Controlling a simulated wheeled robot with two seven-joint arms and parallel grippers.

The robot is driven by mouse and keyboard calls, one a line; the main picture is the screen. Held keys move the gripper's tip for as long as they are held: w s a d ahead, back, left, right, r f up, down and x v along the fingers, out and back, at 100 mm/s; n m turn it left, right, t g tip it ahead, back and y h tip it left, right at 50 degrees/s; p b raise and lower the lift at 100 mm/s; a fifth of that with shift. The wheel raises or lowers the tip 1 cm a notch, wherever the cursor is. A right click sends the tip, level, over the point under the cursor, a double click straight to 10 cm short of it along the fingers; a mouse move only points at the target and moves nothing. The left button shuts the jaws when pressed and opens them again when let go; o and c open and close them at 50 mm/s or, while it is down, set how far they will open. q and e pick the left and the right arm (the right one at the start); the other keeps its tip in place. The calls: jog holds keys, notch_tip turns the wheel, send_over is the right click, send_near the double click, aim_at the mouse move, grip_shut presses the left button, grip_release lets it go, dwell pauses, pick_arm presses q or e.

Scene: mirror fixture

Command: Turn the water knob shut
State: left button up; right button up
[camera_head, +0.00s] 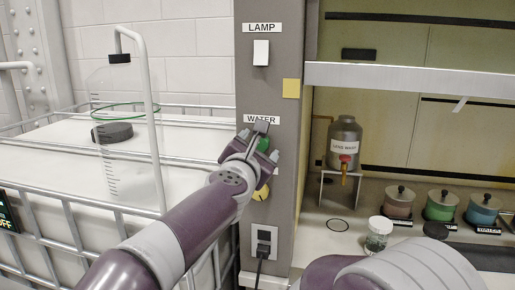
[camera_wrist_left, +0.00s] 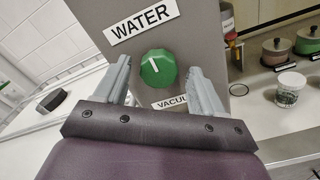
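The green water knob (camera_wrist_left: 158,69) sits on the grey panel below the WATER label (camera_wrist_left: 141,22) in the left wrist view. A white line on its face points up and slightly left. In the head view the knob (camera_head: 264,144) shows only partly, behind my left gripper (camera_head: 259,146). The left gripper's fingers (camera_wrist_left: 160,67) are spread apart, one on each side of the knob, with visible gaps and nothing held. Its depth to the knob is hard to tell. My right arm shows at the bottom right of the head view; its gripper is not seen.
A LAMP switch (camera_head: 261,52) is above on the same grey post. A yellow knob (camera_head: 261,193) and a power outlet (camera_head: 264,242) are below.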

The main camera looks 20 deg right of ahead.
pick_arm(q)
jog(key=shift+s+a+b, duration=0.15)
jog(key=shift+s+b, duration=0.15)
jog(key=shift+b, duration=0.05)
jog(key=b+v, duration=0.1)
jog(key=v, duration=0.1)
jog(key=b+v, duration=0.1)
jog(key=shift+s+a+f, duration=0.2)
jog(key=shift+s+a, duration=0.05)
jog(key=b, duration=0.2)
send_near(259, 147)
jog(key=v, duration=0.4)
jog(key=shift+r, duration=0.2)
